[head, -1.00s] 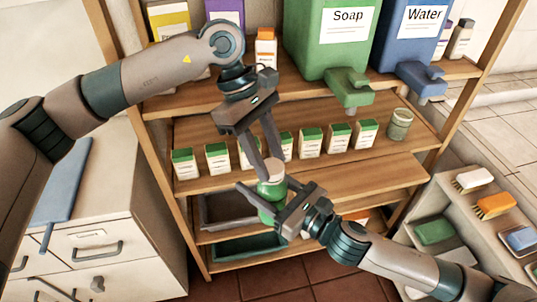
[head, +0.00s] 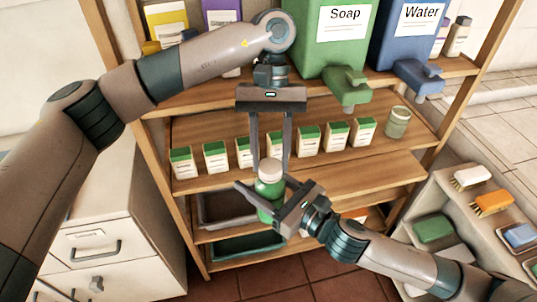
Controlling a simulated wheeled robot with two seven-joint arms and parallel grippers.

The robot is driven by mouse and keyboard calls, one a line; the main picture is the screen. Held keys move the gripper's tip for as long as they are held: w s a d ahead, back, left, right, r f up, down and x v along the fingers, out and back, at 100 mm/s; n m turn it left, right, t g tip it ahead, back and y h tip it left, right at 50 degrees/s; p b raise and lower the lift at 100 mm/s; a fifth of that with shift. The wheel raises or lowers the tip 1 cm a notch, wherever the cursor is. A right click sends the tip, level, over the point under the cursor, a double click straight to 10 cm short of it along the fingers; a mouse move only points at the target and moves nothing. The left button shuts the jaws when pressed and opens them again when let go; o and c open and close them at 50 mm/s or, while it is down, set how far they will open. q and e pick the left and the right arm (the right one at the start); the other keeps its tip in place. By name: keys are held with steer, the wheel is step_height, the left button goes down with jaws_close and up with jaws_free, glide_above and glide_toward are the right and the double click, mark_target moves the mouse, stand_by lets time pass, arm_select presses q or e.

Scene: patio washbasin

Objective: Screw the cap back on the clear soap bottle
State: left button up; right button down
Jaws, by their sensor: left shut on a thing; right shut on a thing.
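The clear soap bottle (head: 271,188), with green contents, is held upright in front of the shelf in the head view. A white cap (head: 271,168) sits at its top; whether it is fully seated I cannot tell. My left gripper (head: 271,162) points down from above, with one finger on each side of the cap, shut on it. My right gripper (head: 262,206) comes from the lower right and is shut on the bottle's body. Its fingers hide part of the body.
A row of white and green cartons (head: 307,141) stands on the shelf behind. A green Soap dispenser (head: 325,55) and a blue Water dispenser (head: 405,50) stand above. A small jar (head: 397,122) is at right. A tray of brushes (head: 470,177) is lower right.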

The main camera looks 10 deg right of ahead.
arm_select(q)
steer(key=m+y, duration=0.1)
steer(key=m, duration=0.1)
steer(key=m+y, duration=0.1)
steer(key=m, duration=0.2)
steer(key=shift+d+t, duration=0.2)
steer(key=shift+t, duration=0.2)
steer(key=m+t, duration=0.1)
steer(key=m, duration=0.2)
steer(key=shift+s+d+y, duration=0.1)
steer(key=shift+s+y, duration=0.05)
steer(key=shift+y, duration=0.25)
steer(key=m+t, duration=0.1)
steer(key=m, duration=0.2)
steer(key=m+t+y, duration=0.1)
steer(key=m, duration=0.2)
steer(key=shift+s+m, duration=0.2)
steer(key=shift+m, duration=0.2)
steer(key=o, duration=1)
steer(key=shift+d+r, duration=0.1)
steer(key=shift+r, duration=2.15)
steer(key=shift+n, duration=0.3)
steer(key=shift+c, duration=0.4)
